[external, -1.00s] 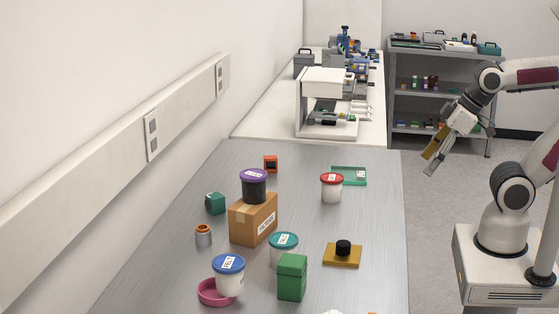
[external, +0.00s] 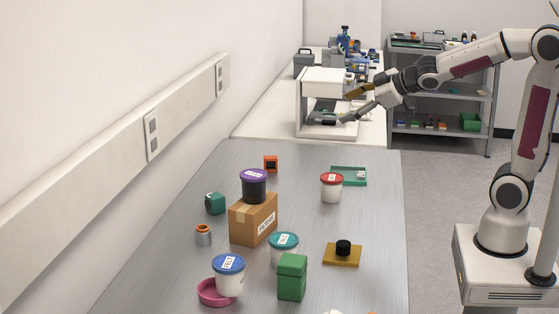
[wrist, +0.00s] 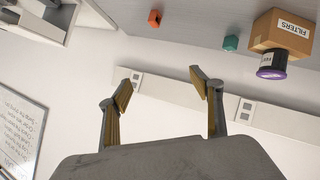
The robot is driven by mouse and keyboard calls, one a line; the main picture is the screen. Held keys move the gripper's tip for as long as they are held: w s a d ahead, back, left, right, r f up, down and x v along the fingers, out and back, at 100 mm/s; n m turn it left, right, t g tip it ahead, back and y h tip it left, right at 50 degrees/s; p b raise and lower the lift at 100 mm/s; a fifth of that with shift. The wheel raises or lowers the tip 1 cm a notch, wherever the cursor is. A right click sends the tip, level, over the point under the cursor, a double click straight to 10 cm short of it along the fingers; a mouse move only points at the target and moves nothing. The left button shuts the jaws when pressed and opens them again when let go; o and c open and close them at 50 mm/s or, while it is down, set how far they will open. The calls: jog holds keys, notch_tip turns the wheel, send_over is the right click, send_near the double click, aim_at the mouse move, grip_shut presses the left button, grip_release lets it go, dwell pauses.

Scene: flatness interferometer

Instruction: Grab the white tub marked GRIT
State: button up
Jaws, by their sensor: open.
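A red-lidded white tub (external: 331,193) stands towards the back right. A teal-lidded tub (external: 283,243) is partly hidden behind a green container. A blue-lidded white tub (external: 230,282) stands at the front left, by a pink dish. My gripper (external: 345,107) is open and empty, beyond the table's far end, in front of the white frame. Its spread fingers (wrist: 163,75) show in the wrist view with nothing between them.
A cardboard box (external: 249,222) marked FILTERS carries a dark purple-lidded tub (external: 254,188). The green container (external: 292,278), pink dish (external: 206,292), yellow plate with black knob (external: 342,259) and green tray (external: 362,182) stand around. The white frame (external: 300,105) is behind. The table's right edge is clear.

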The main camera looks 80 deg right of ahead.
jog(key=w+d+f+n+t+y, duration=0.2)
jog(key=w+d, duration=0.2)
jog(key=w, duration=0.3)
jog(key=n+g+y, duration=0.3)
jog(key=n+y, duration=0.3)
jog(key=y, duration=0.6)
send_near(331, 188)
jog(key=w+d, duration=0.1)
jog(key=d, duration=0.2)
jog(key=shift+w+f, duration=0.35)
jog(key=shift+w, duration=0.05)
jog(key=shift+s+a+f+y, duration=0.25)
jog(key=shift+a+f+y, duration=0.1)
jog(key=shift+a+y, duration=0.25)
jog(key=shift+x, duration=1.3)
jog(key=shift+w, duration=0.1)
